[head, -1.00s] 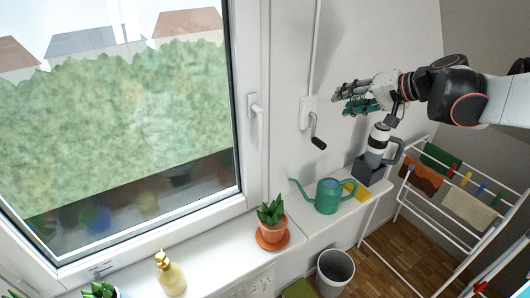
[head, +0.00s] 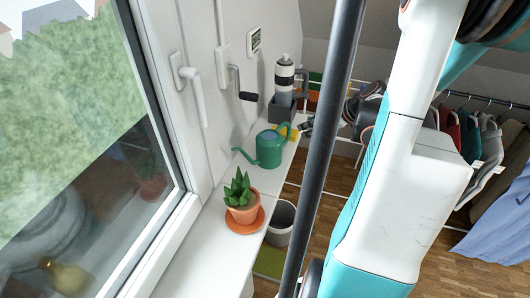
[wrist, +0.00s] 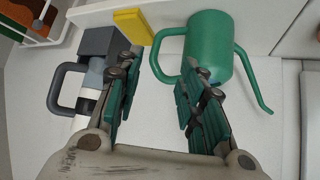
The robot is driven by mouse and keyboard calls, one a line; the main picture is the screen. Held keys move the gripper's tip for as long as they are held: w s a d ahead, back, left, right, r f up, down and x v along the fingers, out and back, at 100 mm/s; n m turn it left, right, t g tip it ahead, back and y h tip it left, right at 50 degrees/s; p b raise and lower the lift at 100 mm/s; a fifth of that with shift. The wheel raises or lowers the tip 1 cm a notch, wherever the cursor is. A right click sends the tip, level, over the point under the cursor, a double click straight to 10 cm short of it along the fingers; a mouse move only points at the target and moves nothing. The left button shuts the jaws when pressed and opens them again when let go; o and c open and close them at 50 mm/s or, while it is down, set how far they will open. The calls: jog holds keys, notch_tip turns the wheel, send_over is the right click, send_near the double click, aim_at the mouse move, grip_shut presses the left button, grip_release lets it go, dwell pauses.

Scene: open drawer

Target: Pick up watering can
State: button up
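The green watering can (head: 268,150) stands upright on the white window sill (head: 190,232), with its spout pointing left in the head view. In the wrist view the watering can (wrist: 212,40) is at the top, partly covered by my right-hand finger, and its looped handle (wrist: 157,52) shows in the gap between the fingers. My gripper (wrist: 160,88) is open and empty, with teal pads on both fingers. It is close to the can; whether a finger touches it I cannot tell. My gripper is mostly hidden in the head view.
A grey and white bottle with a handle (head: 284,72) stands in a dark holder behind the can. A yellow sponge (wrist: 133,26) lies between them. A potted plant (head: 241,200) is on the sill nearer me. A bin (head: 281,222) stands below, and a drying rack is behind.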

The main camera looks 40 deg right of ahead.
jog(key=b+x, duration=0.1)
jog(key=x, duration=0.4)
jog(key=b+x, duration=0.2)
jog(key=x, duration=0.4)
jog(key=shift+w+d, duration=0.2)
jog(key=shift+w, duration=0.05)
jog(key=shift+c, duration=0.5)
grip_shut()
